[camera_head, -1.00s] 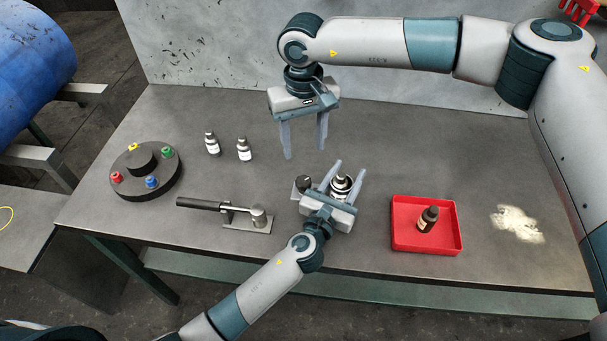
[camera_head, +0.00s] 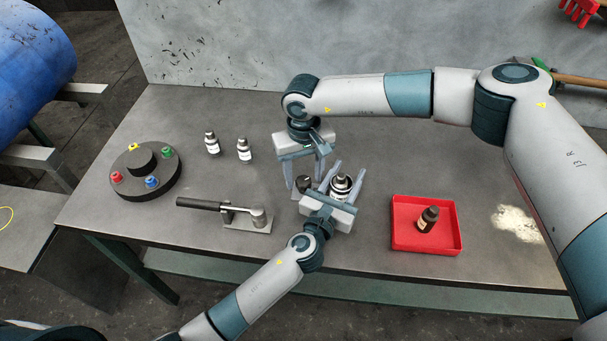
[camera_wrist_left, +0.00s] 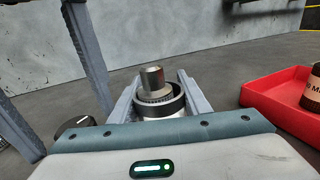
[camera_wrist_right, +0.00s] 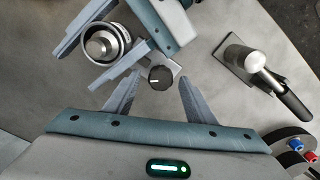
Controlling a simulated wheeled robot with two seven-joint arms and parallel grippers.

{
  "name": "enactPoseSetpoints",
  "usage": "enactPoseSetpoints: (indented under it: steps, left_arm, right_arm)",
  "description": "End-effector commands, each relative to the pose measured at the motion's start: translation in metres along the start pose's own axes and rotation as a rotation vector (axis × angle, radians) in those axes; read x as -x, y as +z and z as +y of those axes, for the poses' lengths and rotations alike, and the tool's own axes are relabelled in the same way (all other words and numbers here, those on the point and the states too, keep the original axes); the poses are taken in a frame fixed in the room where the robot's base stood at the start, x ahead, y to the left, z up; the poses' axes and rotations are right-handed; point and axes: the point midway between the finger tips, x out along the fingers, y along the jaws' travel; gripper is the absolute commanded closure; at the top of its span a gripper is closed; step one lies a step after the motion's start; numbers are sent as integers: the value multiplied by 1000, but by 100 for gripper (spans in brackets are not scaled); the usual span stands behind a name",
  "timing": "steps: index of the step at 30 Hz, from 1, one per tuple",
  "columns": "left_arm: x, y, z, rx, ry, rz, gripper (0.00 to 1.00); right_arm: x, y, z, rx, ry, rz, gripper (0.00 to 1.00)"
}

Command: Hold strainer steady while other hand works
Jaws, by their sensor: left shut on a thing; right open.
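The strainer (camera_head: 341,184) appears as a round metal cup with a dark ring and a silver cap, standing on the table. My left gripper (camera_head: 349,168) is shut on it, one finger on each side. The left wrist view shows the cup (camera_wrist_left: 158,95) upright between the fingers. A black knob (camera_head: 304,183) on a small metal block is beside the strainer. My right gripper (camera_head: 306,184) is open, pointing down, its fingers on either side of the knob. The right wrist view shows the knob (camera_wrist_right: 160,78) between its fingertips; contact cannot be told.
A red tray (camera_head: 400,238) with a brown bottle (camera_head: 428,219) stands right of my left gripper. A lever tool (camera_head: 236,212), two small bottles (camera_head: 213,144) and a round dark stand (camera_head: 125,182) are to the left. The table's back centre is clear.

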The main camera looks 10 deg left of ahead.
Motion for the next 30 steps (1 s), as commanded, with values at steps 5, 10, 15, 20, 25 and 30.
enactPoseSetpoints:
  steps: [5,10,15,20,25,30]
  left_arm:
    - [0,-1,0,1,-1,1,79]
    - [0,-1,-1,1,-1,1,79]
    - [0,-1,0,1,-1,1,79]
    - [0,-1,0,1,-1,1,79]
    - [0,-1,0,1,0,1,79]
    - [0,-1,0,1,0,1,79]
  right_arm:
    - [-2,0,0,0,0,0,50]
    - [-2,0,0,1,0,0,55]
    - [-2,0,0,0,0,0,92]
    - [-2,0,0,-2,0,0,92]
    - [-2,0,0,-23,0,0,92]
    - [-2,0,0,-77,-1,0,92]
